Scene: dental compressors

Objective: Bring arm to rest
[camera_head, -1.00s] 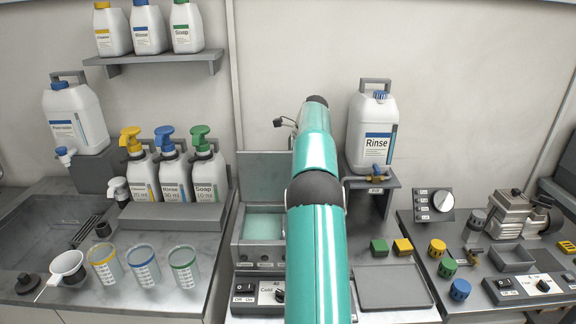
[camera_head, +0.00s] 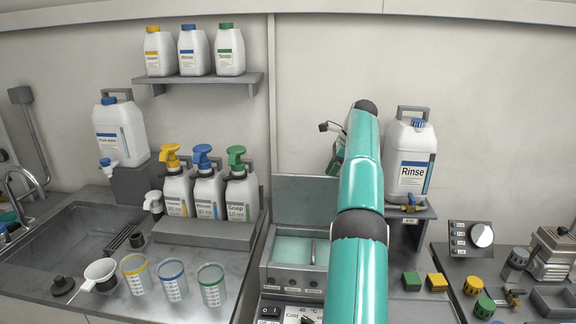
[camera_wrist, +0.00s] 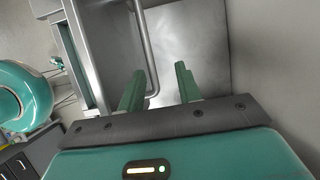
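My teal arm (camera_head: 362,200) reaches up in front of the back wall, left of the Rinse jug. In the head view my gripper is mostly hidden behind the arm; a small green part shows at its left edge. In the wrist view my gripper (camera_wrist: 158,84) has two green fingers standing well apart, with nothing held between them. A bent metal handle (camera_wrist: 150,50) shows beyond the fingers, near the left one; I cannot tell whether they touch.
Below the arm is a bath (camera_head: 292,250) with a raised lid. The Rinse jug (camera_head: 409,165) stands close on the right. Pump bottles (camera_head: 208,195) and measuring cups (camera_head: 172,282) are on the left. Yellow and green blocks (camera_head: 423,281) lie at right.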

